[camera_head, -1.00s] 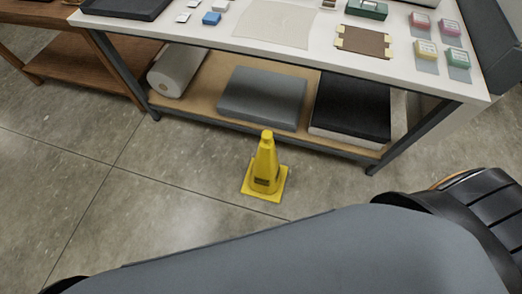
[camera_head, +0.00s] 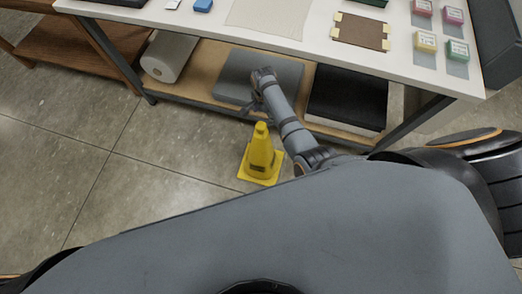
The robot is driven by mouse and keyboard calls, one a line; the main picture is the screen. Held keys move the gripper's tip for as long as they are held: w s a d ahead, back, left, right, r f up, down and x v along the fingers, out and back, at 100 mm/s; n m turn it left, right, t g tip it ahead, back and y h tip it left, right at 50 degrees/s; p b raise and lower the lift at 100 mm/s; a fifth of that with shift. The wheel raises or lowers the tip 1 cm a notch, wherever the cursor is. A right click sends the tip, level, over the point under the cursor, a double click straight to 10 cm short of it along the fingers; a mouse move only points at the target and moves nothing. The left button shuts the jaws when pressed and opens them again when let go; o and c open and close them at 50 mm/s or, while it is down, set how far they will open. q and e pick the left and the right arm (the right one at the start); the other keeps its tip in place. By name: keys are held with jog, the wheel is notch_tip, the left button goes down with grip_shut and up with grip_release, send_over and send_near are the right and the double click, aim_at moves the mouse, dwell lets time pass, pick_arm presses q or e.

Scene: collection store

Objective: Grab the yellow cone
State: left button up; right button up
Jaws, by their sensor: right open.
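The yellow cone (camera_head: 261,155) stands upright on its square base on the concrete floor, in front of the table's lower shelf. My right arm reaches in from the right, passing just beside the cone. My right gripper (camera_head: 256,92) is at the arm's far end, above and beyond the cone's tip in the picture, overlapping the grey box on the shelf. It is open and appears empty, apart from the cone. Its fingers are small and dark, so their exact pose is hard to tell. My left gripper is out of view.
A white-topped table (camera_head: 399,66) with small coloured boxes stands behind the cone. Its lower shelf (camera_head: 200,89) holds a white roll (camera_head: 168,57), a grey box (camera_head: 236,75) and a black-topped box (camera_head: 350,98). The floor left of the cone (camera_head: 150,145) is clear.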

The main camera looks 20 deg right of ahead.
aim_at(260, 125)
jog(key=shift+w+a, duration=0.4)
jog(key=shift+a, duration=0.05)
jog(key=shift+s+f+b, duration=0.1)
jog(key=shift+f+b, duration=0.45)
notch_tip(260, 125, down, 5)
jog(key=b, duration=0.5)
jog(key=shift+r, duration=0.25)
notch_tip(260, 125, down, 5)
jog(key=b, duration=0.6)
jog(key=shift+s, duration=0.1)
grip_shut()
